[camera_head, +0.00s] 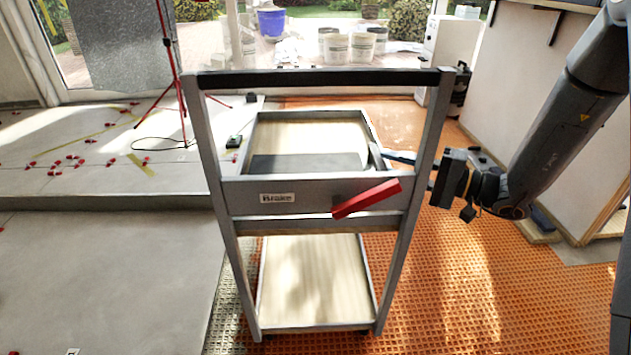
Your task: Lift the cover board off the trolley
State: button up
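The trolley (207,150) stands upright in the middle, with a grey frame, a black-gripped handle, a "Brake" label and a red lever (367,198). Its upper tray has a pale wood surface (310,133) with a dark grey flat area (305,163) across the near part. I cannot tell which of these is the cover board; the trolley's front panel hides the near edge. My gripper (392,156) reaches in from the right, at the right side of the upper tray. The trolley's right post partly hides it. Its fingers are too small to tell open from shut, or whether they touch anything.
The trolley's lower shelf (314,280) is bare wood. Orange matting (455,285) covers the floor at right; a raised grey tiled step (90,175) with red clips lies at left. A red tripod (173,80) and white buckets (350,47) stand behind.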

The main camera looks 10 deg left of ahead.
aim_at(374, 155)
jog(key=b+x, duration=0.1)
jog(key=x, duration=0.4)
jog(key=shift+w, duration=0.1)
jog(key=shift+d, duration=0.1)
grip_shut()
jog(key=shift+r, duration=0.1)
dwell(1.0)
